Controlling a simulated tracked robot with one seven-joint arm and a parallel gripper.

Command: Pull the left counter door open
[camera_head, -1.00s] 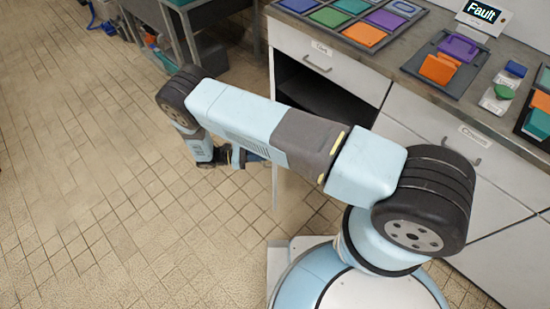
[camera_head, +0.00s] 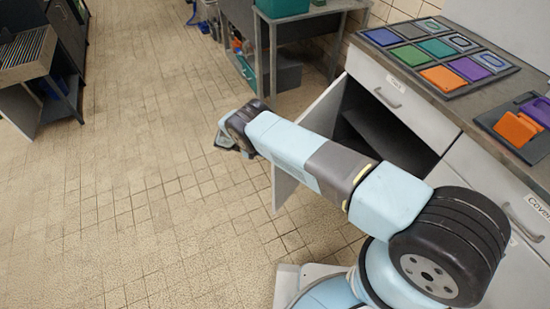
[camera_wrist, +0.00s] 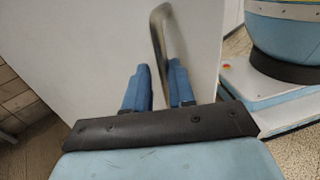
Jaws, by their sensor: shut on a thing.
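The left counter door (camera_head: 284,190) is a white panel standing open, swung out from the counter and partly hidden behind my arm. A dark cabinet opening (camera_head: 385,140) shows beside it, under the left drawer. In the wrist view the door's white face (camera_wrist: 95,50) fills the middle, with a curved metal bar handle (camera_wrist: 158,35). My gripper (camera_wrist: 160,82) has its two blue fingers on either side of the handle's lower part and is shut on it. In the head view the fingertips are not clearly visible.
The counter (camera_head: 470,105) holds a tray of coloured tiles (camera_head: 437,50) and an orange block (camera_head: 517,128). A metal side table (camera_head: 300,30) with a green bin stands behind the door. A dark slatted unit (camera_head: 28,60) is far left. The tiled floor (camera_head: 150,190) between is clear.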

